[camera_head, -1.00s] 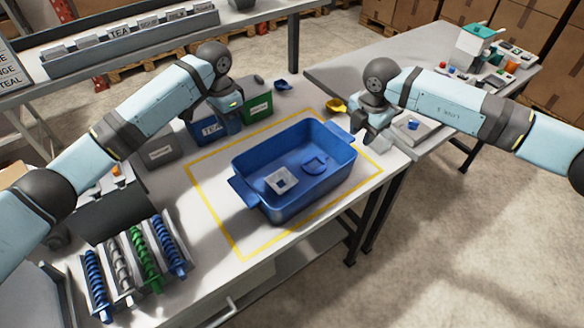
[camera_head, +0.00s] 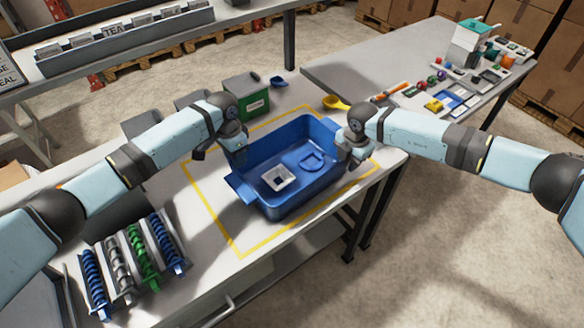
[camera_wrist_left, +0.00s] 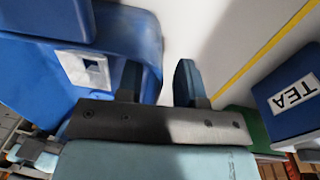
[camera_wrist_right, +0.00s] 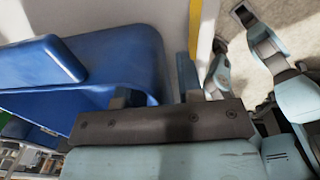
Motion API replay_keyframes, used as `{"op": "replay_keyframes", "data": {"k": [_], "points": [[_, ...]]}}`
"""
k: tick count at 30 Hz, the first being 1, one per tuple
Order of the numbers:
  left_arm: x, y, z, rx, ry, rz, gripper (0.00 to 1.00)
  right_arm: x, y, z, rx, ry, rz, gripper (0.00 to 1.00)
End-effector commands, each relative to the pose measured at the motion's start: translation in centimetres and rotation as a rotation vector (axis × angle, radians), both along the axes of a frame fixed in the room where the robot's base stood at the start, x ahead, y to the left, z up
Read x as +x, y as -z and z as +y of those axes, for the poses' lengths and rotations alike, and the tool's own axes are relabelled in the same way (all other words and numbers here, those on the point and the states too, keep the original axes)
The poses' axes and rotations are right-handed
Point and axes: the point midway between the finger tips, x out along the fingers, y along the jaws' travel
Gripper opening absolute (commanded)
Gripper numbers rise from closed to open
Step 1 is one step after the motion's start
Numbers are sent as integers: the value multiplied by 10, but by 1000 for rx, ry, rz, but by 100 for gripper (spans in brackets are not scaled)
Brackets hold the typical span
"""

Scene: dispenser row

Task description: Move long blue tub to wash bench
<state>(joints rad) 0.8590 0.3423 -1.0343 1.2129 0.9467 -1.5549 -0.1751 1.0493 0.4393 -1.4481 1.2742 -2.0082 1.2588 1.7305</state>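The long blue tub (camera_head: 265,207) sits inside the yellow outline on the near table. A white square piece (camera_head: 278,178) and a blue rounded piece (camera_head: 308,160) lie in it. My left gripper (camera_head: 238,158) is open at the tub's far-left side; the left wrist view shows its fingers (camera_wrist_left: 158,82) spread, near the tub wall. My right gripper (camera_head: 350,165) is at the tub's right end. In the right wrist view its fingers (camera_wrist_right: 152,85) are apart with the blue wall close by. I cannot tell whether either touches the tub. No surface is marked as the wash bench.
A green bin (camera_head: 246,97) and a yellow scoop (camera_head: 336,103) stand behind the tub. Several coil dispensers (camera_head: 133,258) are at the front left. A grey bench (camera_head: 358,65) at the right holds small items, with bare surface at its left. A labelled rack (camera_head: 120,45) is behind.

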Motion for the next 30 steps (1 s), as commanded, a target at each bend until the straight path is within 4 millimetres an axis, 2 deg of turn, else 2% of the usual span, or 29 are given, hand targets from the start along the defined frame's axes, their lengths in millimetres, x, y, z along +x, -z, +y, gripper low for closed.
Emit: {"op": "replay_keyframes", "data": {"k": [6,14,18,30], "points": [[-1,11,-1,0,0,0,34,1,11,1,0,-1,0,34],[-1,12,-1,0,1,0,34,1,12,1,0,-1,0,34],[-1,12,-1,0,0,0,2,1,12,1,0,-1,0,2],[-1,10,-1,0,0,0,0,1,10,1,1,-1,-1,0]]}}
